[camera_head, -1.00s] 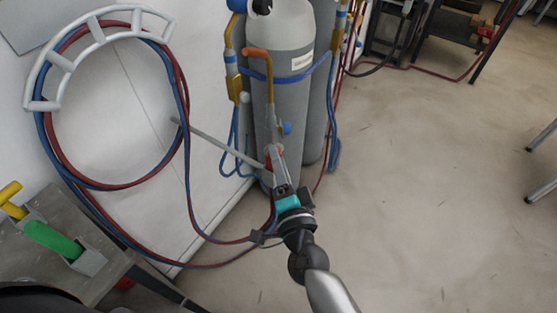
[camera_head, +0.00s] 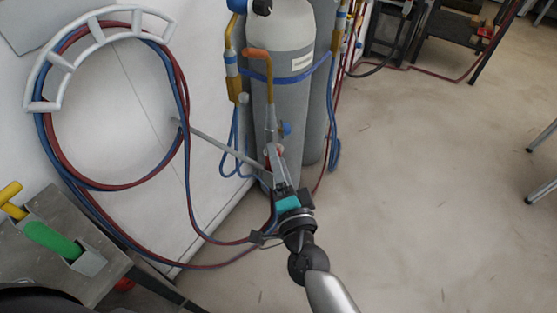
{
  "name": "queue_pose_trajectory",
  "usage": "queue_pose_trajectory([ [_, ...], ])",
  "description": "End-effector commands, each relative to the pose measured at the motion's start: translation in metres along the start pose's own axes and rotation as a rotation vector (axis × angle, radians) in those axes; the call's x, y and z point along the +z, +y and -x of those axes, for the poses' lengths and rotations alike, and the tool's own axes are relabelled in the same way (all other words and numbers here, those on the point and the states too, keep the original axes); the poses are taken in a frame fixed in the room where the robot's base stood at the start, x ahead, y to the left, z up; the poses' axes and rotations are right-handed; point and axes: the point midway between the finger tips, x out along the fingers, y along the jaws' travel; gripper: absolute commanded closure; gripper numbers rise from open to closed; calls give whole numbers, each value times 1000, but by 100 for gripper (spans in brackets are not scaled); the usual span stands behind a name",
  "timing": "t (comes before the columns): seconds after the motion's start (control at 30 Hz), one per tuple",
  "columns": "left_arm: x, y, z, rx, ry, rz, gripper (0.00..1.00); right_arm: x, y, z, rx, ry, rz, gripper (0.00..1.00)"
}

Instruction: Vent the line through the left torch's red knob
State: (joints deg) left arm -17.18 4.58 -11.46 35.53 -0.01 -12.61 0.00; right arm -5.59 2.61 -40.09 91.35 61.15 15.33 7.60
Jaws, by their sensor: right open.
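A torch (camera_head: 269,85) with a copper-coloured bent tip stands upright in front of a grey gas cylinder (camera_head: 292,40). Its blue knob (camera_head: 286,128) shows on the right side. A bit of its red knob (camera_head: 267,160) shows lower down, mostly hidden by my right gripper. My right gripper (camera_head: 274,158) is open, with its fingertips at the lower part of the torch, around or beside the red knob; I cannot tell which, nor whether they touch it. My left gripper is not in view.
Red and blue hoses (camera_head: 187,150) loop from a white wall rack (camera_head: 38,90) and pass under my right gripper. A thin grey bar (camera_head: 215,140) reaches towards the torch. A grey bench (camera_head: 95,275) holds yellow and green cylindrical items. The floor at right is open.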

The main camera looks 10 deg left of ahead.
Motion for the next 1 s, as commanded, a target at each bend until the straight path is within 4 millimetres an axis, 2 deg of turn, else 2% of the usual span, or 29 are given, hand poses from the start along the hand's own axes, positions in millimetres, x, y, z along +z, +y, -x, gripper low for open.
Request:
queue_pose_trajectory([
  [0.13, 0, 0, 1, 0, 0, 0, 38, 0, 1, 10, 3, -2, 2, 38],
  [0.23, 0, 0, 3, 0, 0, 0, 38, 0, 1, 25, 3, -3, 1, 38],
  [0.5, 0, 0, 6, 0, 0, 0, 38, 1, 1, 90, 4, -5, 2, 38],
  [0.7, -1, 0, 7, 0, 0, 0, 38, 1, 0, 130, 2, -4, 0, 38],
  [0.83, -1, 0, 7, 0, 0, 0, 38, 0, 1, 145, 2, -2, 0, 38],
  [1.0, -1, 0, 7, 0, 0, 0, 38, 0, 0, 152, 0, -1, 0, 38],
])
